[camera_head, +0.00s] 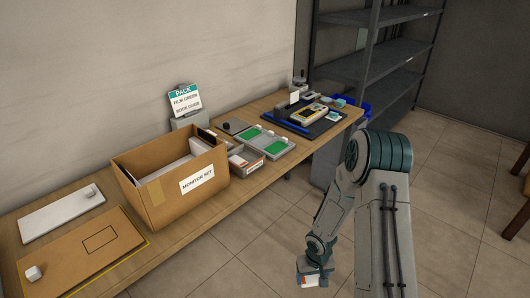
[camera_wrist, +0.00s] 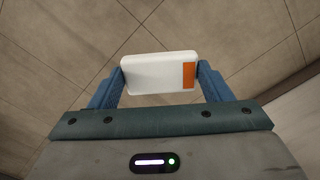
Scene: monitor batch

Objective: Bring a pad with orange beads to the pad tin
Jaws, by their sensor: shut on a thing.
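My gripper (camera_head: 316,270) hangs over the open floor in front of the table, low in the head view. In the wrist view its two blue fingers (camera_wrist: 160,88) are shut on a white box-like item with an orange band (camera_wrist: 155,73) at its right end. The held item also shows in the head view, small and partly covered by the gripper (camera_head: 311,281). I cannot make out beads on it. No pad with orange beads and no pad tin can be told for certain; a grey tray with green insets (camera_head: 283,149) sits mid-table.
A cardboard box labelled MONITOR SET (camera_head: 162,207) stands open on the long wooden table (camera_head: 190,222). Small white and orange boxes (camera_head: 247,163) lie right of it. A dark mat (camera_head: 322,127) with a yellow meter (camera_head: 309,114) is farther back. Metal shelving (camera_head: 378,67) stands behind.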

